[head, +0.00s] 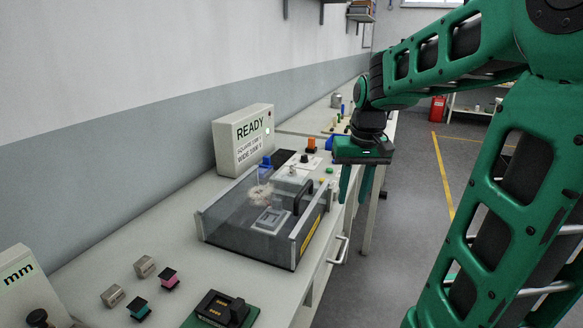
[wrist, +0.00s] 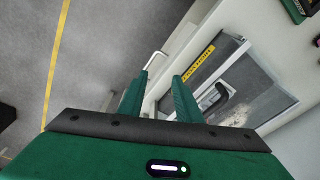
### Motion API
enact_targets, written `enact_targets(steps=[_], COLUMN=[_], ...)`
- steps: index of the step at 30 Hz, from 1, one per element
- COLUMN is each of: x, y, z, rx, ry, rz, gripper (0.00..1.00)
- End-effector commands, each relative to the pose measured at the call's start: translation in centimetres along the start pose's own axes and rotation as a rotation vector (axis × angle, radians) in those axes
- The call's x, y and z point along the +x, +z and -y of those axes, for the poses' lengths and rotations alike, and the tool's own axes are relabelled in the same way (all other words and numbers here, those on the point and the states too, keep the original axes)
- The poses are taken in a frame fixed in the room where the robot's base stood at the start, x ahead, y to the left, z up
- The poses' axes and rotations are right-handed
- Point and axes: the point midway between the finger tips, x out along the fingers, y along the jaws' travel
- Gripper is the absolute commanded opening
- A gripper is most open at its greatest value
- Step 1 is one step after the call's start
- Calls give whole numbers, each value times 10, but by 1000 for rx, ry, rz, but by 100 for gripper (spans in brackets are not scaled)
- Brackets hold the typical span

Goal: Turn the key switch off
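I cannot make out the key switch for certain. A small white panel with a dark knob (head: 304,158) lies on the bench behind the clear-covered machine (head: 245,225), and the knob is too small to identify. My gripper (head: 356,198) points down beside the bench's front edge, to the right of the machine. Its two green fingers are apart with nothing between them. In the wrist view the gripper (wrist: 160,76) is over the bench edge and floor, with the machine's yellow caution label (wrist: 200,66) to the right.
A READY display box (head: 243,140) stands against the wall. Orange, blue and yellow parts stand near the panel. Several small blocks (head: 145,266), a green board (head: 220,312) and an mm gauge (head: 25,285) are in front. A handle (head: 340,250) sticks out from the bench front.

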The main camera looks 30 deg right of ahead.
Motion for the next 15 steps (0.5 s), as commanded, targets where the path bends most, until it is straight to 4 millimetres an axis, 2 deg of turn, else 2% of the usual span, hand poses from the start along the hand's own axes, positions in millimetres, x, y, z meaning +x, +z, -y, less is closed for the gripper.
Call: enact_targets(steps=[1, 6, 12, 15], x=[0, 0, 15, 26], y=[-31, -126, -230, -272], z=[6, 28, 60, 76], rx=[-17, -88, -183, -230], ry=[-1, -14, -28, -36], rz=[-16, -84, -158, -190], gripper=[31, 31, 31, 31])
